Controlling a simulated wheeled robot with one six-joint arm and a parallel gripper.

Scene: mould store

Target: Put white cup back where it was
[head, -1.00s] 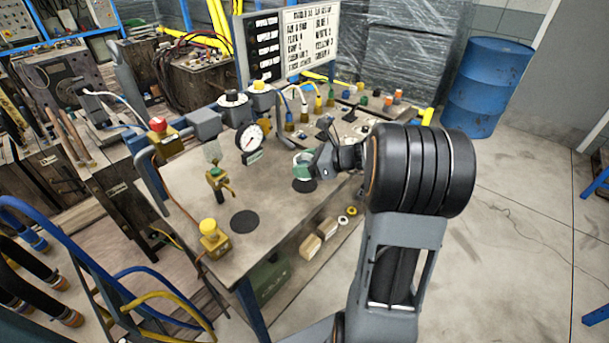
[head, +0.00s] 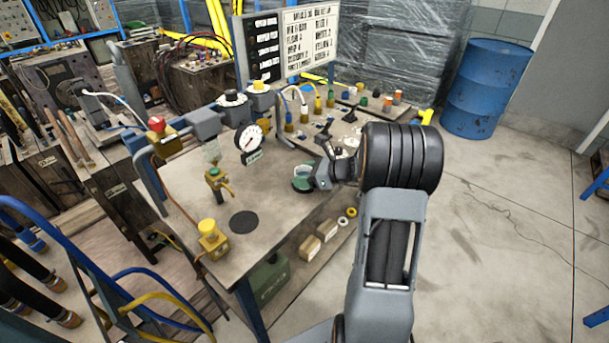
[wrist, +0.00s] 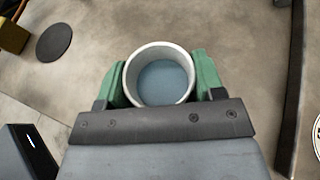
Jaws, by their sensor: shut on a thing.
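The white cup (wrist: 160,82) stands upright and looks empty, with a bluish inside, in the wrist view. My gripper (wrist: 158,76) is shut on it, one green finger on each side. In the head view my gripper (head: 304,173) is low over the bench, right of the pressure gauge; the finger hides much of the cup there. A black disc lies under the cup and is now almost hidden. I cannot tell whether the cup's base touches the bench. Another black disc (head: 243,222) lies bare nearer the front; it also shows in the wrist view (wrist: 55,42).
The gauge (head: 249,141) stands behind and left of the cup. A brass valve (head: 218,183) and a yellow-topped button box (head: 210,239) stand to the left. Bench top (head: 270,207) between the bare disc and the cup is clear. A blue drum (head: 485,90) stands beyond.

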